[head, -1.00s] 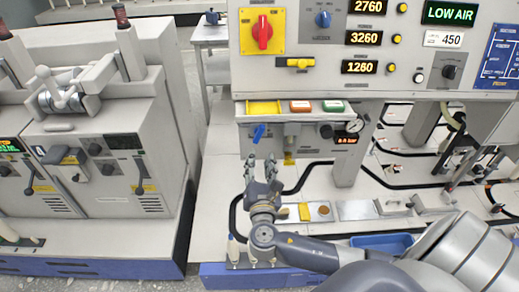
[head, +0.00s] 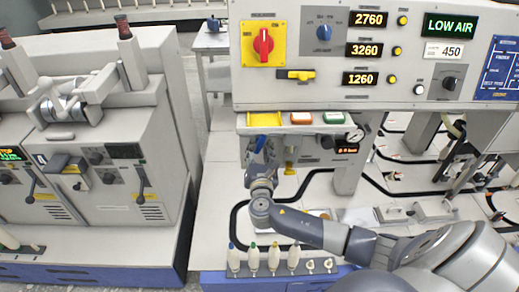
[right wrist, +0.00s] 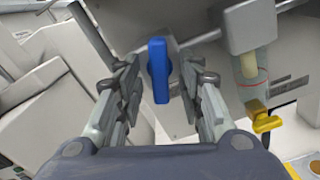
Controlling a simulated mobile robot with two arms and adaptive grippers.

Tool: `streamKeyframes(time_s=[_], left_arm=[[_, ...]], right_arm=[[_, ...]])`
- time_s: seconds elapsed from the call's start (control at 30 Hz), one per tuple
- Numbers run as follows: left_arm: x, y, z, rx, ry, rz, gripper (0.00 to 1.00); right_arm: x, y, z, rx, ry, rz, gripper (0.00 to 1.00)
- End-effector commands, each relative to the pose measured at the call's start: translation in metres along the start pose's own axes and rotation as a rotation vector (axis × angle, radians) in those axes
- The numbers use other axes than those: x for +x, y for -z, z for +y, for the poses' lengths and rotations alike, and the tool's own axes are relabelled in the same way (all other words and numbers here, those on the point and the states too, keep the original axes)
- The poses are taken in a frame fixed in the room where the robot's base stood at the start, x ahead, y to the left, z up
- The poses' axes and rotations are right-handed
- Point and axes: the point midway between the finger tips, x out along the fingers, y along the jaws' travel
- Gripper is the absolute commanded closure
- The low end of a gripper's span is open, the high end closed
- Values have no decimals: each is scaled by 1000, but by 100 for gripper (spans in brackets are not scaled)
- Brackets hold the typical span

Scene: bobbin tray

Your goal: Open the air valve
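The air valve shows as a blue lever handle (head: 260,144) under the front edge of the control panel in the head view. In the right wrist view the blue handle (right wrist: 158,70) stands upright between the fingers. My right gripper (head: 261,157) is open just below and around the handle in the head view. In the right wrist view its two fingers (right wrist: 160,82) are spread on either side of the handle, with a visible gap on each side. A green display (head: 450,25) reads LOW AIR. My left gripper is not in view.
A round gauge (head: 355,136) and a small red-lit display (head: 346,148) sit right of the valve. A yellow-handled fitting (right wrist: 266,123) hangs close to the right finger. A grey machine (head: 110,185) stands left.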

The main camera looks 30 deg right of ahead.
Motion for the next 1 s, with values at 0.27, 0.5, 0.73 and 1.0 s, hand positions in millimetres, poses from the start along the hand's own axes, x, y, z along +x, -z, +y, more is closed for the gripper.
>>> streamKeyframes(time_s=[0.27,0.5,0.73,1.0], left_arm=[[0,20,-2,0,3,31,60],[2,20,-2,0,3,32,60],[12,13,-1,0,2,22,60],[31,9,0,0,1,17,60]], right_arm=[[0,0,0,0,0,0,100],[0,1,0,19,0,0,100],[-1,3,-1,121,1,0,100],[-1,4,0,350,1,0,100]])
